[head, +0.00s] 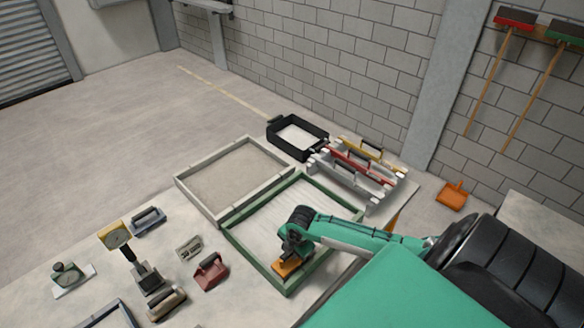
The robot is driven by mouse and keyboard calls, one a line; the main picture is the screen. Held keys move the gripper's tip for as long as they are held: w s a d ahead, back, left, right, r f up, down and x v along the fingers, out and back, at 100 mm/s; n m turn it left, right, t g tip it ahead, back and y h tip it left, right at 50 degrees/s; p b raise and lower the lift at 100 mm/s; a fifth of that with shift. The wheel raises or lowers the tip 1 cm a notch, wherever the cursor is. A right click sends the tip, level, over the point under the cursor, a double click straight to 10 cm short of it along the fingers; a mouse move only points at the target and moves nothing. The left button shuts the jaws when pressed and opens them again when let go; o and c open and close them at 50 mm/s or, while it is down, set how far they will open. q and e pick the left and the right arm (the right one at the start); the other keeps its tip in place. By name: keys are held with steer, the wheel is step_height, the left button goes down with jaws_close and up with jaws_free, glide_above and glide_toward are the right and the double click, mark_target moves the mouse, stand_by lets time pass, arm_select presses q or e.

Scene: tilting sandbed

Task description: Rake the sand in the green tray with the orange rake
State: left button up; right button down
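The green tray (237,243) lies on the table in the middle of the head view, with pale sand (268,222) inside. The orange rake (287,268) is at the tray's near end, by the front corner. My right gripper (291,250) comes in from the right over the tray and appears shut on the rake's upper part; its fingers are small and partly hidden. Whether the rake touches the sand is hard to tell. My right forearm covers the tray's near right side. My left gripper is out of view.
A pale-framed sand tray (194,203) adjoins the green one. Behind stand a black bin (283,143) and a rack (345,180) with red and yellow tools. An orange dustpan (453,196) is at right.

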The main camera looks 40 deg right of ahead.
step_height(320, 180, down, 2)
steer(key=shift+f, duration=0.1)
steer(key=w, duration=0.8)
steer(key=shift+w+a, duration=0.35)
steer(key=w+b, duration=0.8)
steer(key=w, duration=0.1)
steer(key=w+a+b, duration=0.1)
steer(key=w+b, duration=0.4)
steer(key=shift+w+f, duration=0.15)
steer(key=shift+f, duration=0.15)
step_height(320, 180, up, 8)
steer(key=p, duration=0.8)
steer(key=shift+r, duration=0.15)
steer(key=r+p, duration=0.4)
steer(key=shift+s, duration=0.2)
steer(key=shift+w, duration=0.1)
